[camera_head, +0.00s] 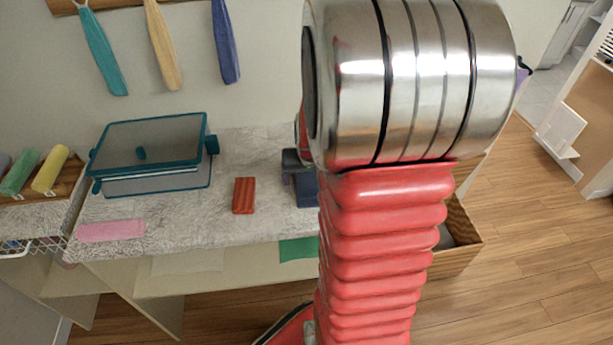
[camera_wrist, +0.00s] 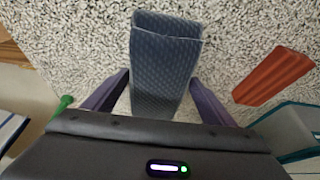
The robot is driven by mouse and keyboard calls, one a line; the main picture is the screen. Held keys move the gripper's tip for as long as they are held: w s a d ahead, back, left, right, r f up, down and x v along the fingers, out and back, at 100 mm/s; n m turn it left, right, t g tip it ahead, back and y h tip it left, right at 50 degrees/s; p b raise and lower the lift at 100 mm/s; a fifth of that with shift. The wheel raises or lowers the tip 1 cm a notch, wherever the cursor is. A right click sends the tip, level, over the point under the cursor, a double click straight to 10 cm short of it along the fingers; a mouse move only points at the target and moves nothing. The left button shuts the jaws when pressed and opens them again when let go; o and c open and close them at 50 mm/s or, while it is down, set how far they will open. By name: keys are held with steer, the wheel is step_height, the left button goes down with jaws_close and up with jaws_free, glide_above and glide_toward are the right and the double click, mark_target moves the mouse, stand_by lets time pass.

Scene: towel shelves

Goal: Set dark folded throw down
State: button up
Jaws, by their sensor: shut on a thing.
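The dark folded throw (camera_wrist: 165,62) is a blue-grey, textured folded bundle in the wrist view. My gripper (camera_wrist: 160,78) is shut on it, one purple-grey finger on each side. The throw's far end extends beyond the fingertips over the speckled counter top (camera_wrist: 85,35). I cannot tell whether its underside touches the counter.
A red-orange folded cloth (camera_head: 244,195) lies left of the throw. A teal-edged glass-topped box (camera_head: 150,152) stands farther left, with a pink cloth (camera_head: 110,230) in front. A woven basket (camera_head: 462,236) sits on the right. Cloths hang on the wall above.

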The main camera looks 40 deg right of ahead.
steer(key=o, duration=1.3)
steer(key=shift+f, duration=0.1)
steer(key=shift+v, duration=6.1)
steer(key=shift+a, duration=0.1)
steer(key=s+a+r+n, duration=0.2)
steer(key=a, duration=0.6)
steer(key=s+a+r+n+t+y, duration=0.1)
steer(key=s+a+r+n, duration=0.1)
steer(key=a, duration=0.6)
steer(key=s+a+r+n+t+y, duration=0.1)
steer(key=s+a+r+n, duration=0.1)
steer(key=a, duration=0.7)
steer(key=shift+s+r+n, duration=0.3)
steer(key=shift+r+n, duration=0.1)
steer(key=shift+r, duration=0.15)
steer(key=shift+c, duration=0.6)
